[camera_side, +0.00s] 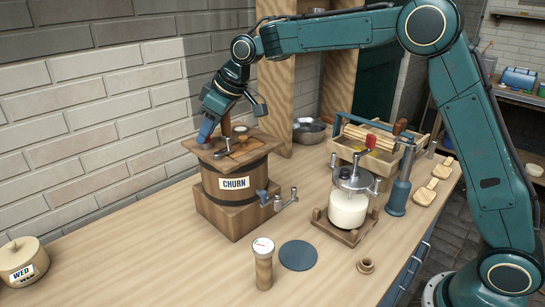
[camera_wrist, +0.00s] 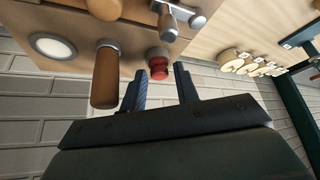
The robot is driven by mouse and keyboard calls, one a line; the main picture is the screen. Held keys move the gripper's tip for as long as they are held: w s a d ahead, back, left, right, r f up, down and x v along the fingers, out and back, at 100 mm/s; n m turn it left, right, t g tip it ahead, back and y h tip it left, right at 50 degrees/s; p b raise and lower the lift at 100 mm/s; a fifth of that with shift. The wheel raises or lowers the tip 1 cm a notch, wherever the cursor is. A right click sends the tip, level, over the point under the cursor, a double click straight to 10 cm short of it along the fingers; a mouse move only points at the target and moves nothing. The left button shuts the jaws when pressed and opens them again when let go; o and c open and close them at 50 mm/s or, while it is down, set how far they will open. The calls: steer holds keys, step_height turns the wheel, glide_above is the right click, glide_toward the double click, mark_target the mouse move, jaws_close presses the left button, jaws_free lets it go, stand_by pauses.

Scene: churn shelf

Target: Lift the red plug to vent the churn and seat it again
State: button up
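The wooden churn (camera_side: 222,190), with dark hoops and a CHURN label, stands on the bench in the side view. My gripper (camera_side: 206,133) is above the left part of its lid, pointing down. In the wrist view the red plug (camera_wrist: 158,70) sits at a grey collar on the lid. My gripper (camera_wrist: 160,76) is open there, one finger on each side of the plug, with gaps showing. Whether the fingertips reach around it or stop short, I cannot tell. The plug is hidden in the side view.
A wooden handle (camera_wrist: 105,78) rises from the lid close to the plug, with a pale round disc (camera_wrist: 52,46) beyond. A glass jar device (camera_side: 348,208) stands right of the churn. A lidded WED pot (camera_side: 22,258) is at far left.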

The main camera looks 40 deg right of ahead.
stand_by(0.5)
jaws_close()
step_height(320, 180, up, 10)
stand_by(0.9)
stand_by(0.4)
